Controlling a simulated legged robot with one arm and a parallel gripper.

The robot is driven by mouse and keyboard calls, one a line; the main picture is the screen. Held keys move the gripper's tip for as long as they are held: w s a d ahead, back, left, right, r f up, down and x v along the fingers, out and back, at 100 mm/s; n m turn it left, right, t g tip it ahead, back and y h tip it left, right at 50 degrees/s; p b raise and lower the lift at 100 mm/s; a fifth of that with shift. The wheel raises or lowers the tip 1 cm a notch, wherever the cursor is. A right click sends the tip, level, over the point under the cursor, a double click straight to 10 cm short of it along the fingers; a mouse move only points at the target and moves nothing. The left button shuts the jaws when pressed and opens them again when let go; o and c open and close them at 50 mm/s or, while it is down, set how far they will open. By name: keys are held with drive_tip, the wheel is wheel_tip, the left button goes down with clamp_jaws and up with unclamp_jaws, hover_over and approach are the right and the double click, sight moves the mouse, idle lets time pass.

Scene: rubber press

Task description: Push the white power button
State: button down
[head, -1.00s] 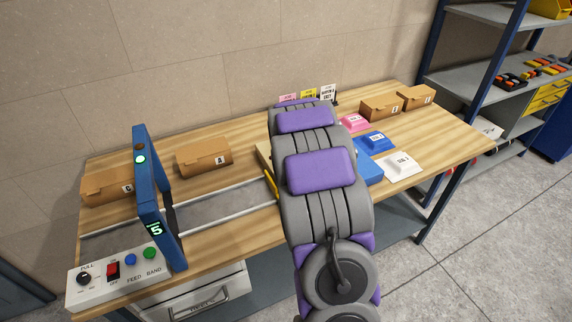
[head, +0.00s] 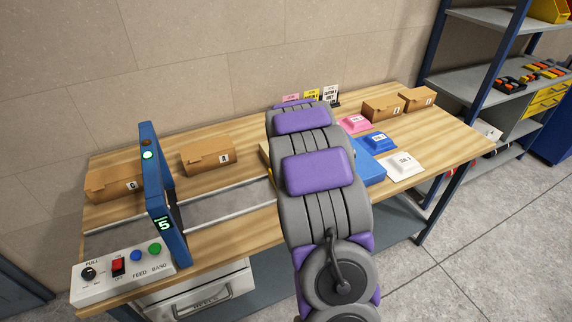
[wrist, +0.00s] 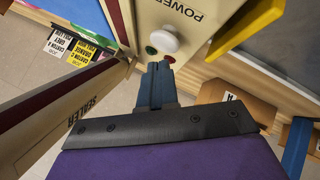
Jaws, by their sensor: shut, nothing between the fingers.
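In the wrist view, the round white power button (wrist: 155,39) stands out from a cream panel marked POWER (wrist: 195,45). A small green light and a small red light sit just below it. My gripper (wrist: 158,66) is shut and empty. Its narrow blue-grey fingertips are close below the button, near the two lights. I cannot tell whether they touch the panel; they do not cover the button. In the head view, my purple and grey arm hides the gripper and the button.
A yellow handle (wrist: 248,25) juts out right of the button. A SEALER-marked wall (wrist: 55,135) is close on the left. In the head view, a blue arch (head: 165,205), a control box (head: 125,275) and cartons (head: 207,156) stand left on the bench; colored packs lie right.

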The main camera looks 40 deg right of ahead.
drive_tip(key=shift+d+f, duration=0.45)
drive_tip(key=shift+d, duration=0.4)
drive_tip(key=shift+a, duration=0.75)
drive_tip(key=shift+d+f+b, duration=0.35)
drive_tip(key=shift+d+f, duration=0.05)
drive_tip(key=shift+d, duration=0.15)
drive_tip(key=shift+a, duration=0.1)
drive_tip(key=shift+a+f, duration=0.1)
drive_tip(key=shift+a, duration=0.1)
drive_tip(key=shift+s+d+r+p, duration=0.1)
drive_tip(key=shift+d+r+p, duration=0.05)
drive_tip(key=shift+r+p, duration=0.4)
drive_tip(key=shift+d+r+p, duration=0.15)
drive_tip(key=shift+r+p, duration=0.15)
drive_tip(key=shift+r, duration=0.35)
